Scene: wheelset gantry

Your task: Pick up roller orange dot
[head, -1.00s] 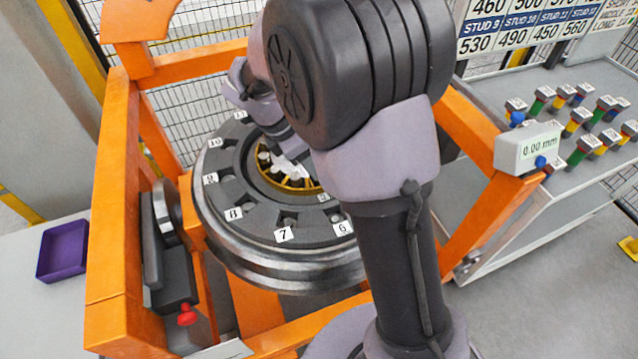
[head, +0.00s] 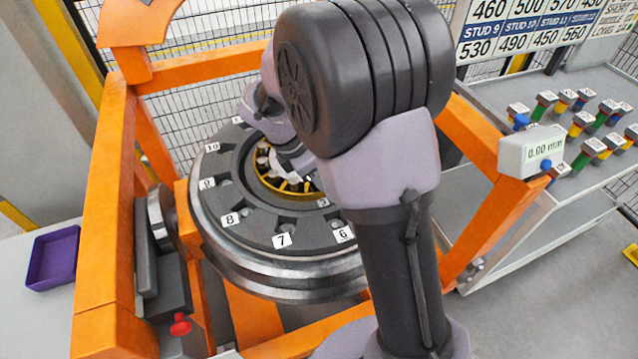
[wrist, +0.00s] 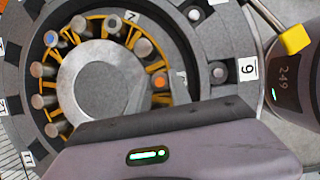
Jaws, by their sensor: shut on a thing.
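The roller with the orange dot (wrist: 160,82) stands in the yellow cage ring of the wheel's bearing, beside the round grey hub (wrist: 100,85) in the wrist view. My gripper (head: 300,180) reaches down into the bearing ring in the head view. In the wrist view its body fills the bottom, and its jaws are at the orange-dot roller and shut on it; the fingertips are mostly hidden. Other rollers stand around the cage, one with a blue dot (wrist: 51,38). I cannot tell whether the held roller is raised.
The dark wheel (head: 240,225) with numbered studs lies flat inside an orange frame (head: 105,200). A purple tray (head: 53,257) is at the left. A shelf at the right holds several coloured studs. A dark rounded device (wrist: 290,75) marked 249 is beside the wheel.

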